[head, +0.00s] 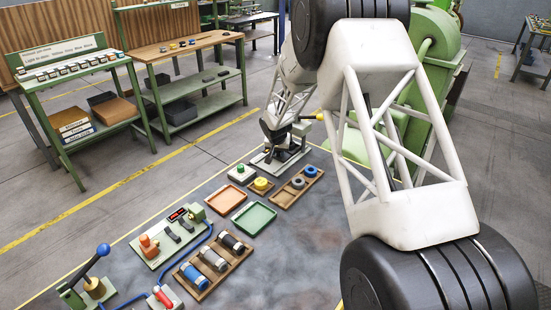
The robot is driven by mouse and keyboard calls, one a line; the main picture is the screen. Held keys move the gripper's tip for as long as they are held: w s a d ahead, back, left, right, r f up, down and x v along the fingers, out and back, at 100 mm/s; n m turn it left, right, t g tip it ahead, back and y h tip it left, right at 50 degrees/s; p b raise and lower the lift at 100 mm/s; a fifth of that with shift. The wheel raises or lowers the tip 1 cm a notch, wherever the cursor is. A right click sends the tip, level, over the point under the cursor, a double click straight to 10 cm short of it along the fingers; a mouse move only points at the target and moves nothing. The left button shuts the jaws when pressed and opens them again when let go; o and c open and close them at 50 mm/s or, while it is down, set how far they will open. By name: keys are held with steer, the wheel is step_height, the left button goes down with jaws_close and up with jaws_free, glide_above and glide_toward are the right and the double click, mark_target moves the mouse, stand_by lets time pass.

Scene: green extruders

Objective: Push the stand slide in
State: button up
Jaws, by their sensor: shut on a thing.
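The stand (268,167) is a light grey base with dark parts on it, at the far edge of the dark work surface in the head view. My gripper (281,146) points down at the stand and is shut on a part of it, which I take to be the stand slide. The fingertips and the slide are small and mostly hidden by my wrist. I cannot tell how far in the slide sits.
Near the stand are a green button box (242,173), a tray with rings (298,187), an orange tray (225,199) and a green tray (254,218). A wooden rack of rollers (205,283) stands nearer. A green machine (412,105) is behind my arm.

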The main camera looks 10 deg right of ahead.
steer(key=shift+w+d, duration=0.8)
steer(key=o, duration=0.7)
steer(key=shift+r, duration=0.15)
steer(key=shift+r, duration=2.1)
steer(key=shift+s+a+r, duration=0.1)
steer(key=s+a+r, duration=0.3)
steer(key=s+a, duration=0.1)
steer(key=shift+s+a+r, duration=0.35)
steer(key=shift+r, duration=0.05)
